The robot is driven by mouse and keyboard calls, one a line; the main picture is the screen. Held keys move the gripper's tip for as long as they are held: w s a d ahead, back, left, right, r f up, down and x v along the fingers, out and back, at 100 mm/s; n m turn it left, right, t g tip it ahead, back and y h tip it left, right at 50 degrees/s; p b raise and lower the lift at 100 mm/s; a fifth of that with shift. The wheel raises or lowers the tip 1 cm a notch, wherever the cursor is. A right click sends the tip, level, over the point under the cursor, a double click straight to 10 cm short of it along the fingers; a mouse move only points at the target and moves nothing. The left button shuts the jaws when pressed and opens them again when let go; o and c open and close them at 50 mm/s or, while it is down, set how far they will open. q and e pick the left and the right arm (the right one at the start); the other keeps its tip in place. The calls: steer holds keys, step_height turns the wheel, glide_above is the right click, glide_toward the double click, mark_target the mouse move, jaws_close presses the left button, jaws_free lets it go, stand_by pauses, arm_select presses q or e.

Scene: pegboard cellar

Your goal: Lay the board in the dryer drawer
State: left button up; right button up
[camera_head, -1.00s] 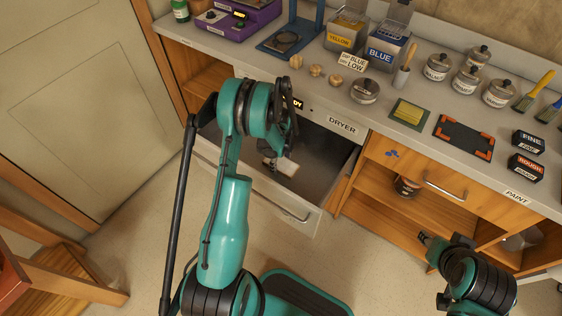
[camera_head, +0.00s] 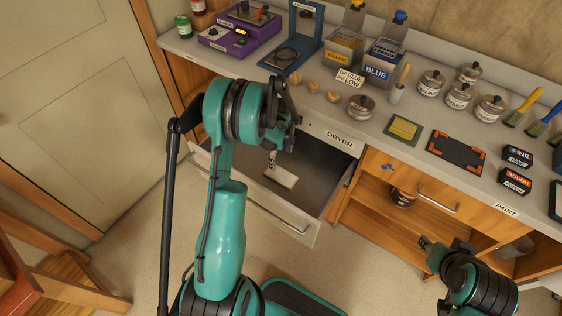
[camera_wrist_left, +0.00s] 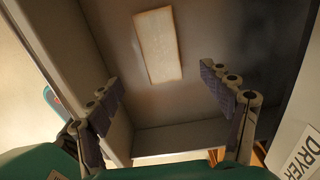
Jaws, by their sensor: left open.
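The board (camera_head: 281,177) is a small pale rectangle lying on the floor of the open dryer drawer (camera_head: 283,217). In the left wrist view the board (camera_wrist_left: 157,45) lies clear of the fingers, with bare drawer floor around it. My left gripper (camera_head: 272,150) is over the drawer, just above the board in the picture, with its arm hiding the drawer's left part. In the left wrist view its two fingers (camera_wrist_left: 160,90) are spread wide with nothing between them. My right gripper (camera_head: 430,246) is at the lower right, in front of the cabinet; its finger gap is unclear.
The counter above holds the yellow tank (camera_head: 345,47), the blue tank (camera_head: 383,63), several grey jars (camera_head: 458,95), a black tray with orange corners (camera_head: 457,151) and a green pad (camera_head: 403,128). The DRYER label (camera_head: 340,140) is beside the drawer opening.

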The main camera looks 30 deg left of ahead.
arm_select(q)
steer(key=s+d+r+n+t, duration=0.2)
steer(key=s+d+r+n, duration=0.15)
steer(key=r, duration=0.55)
steer(key=s+d+r+n+t, duration=0.1)
steer(key=s+d+r+n, duration=0.1)
steer(key=d+r+n, duration=0.5)
steer(key=s+d+r+n+t, duration=0.2)
steer(key=s+r+n, duration=0.2)
steer(key=s, duration=0.2)
steer(key=s+d+r+n+t, duration=0.2)
steer(key=s+d+r+n, duration=0.1)
steer(key=s, duration=0.4)
steer(key=shift+s+r+n, duration=0.3)
steer(key=shift+r+n, duration=0.1)
steer(key=shift+n, duration=0.25)
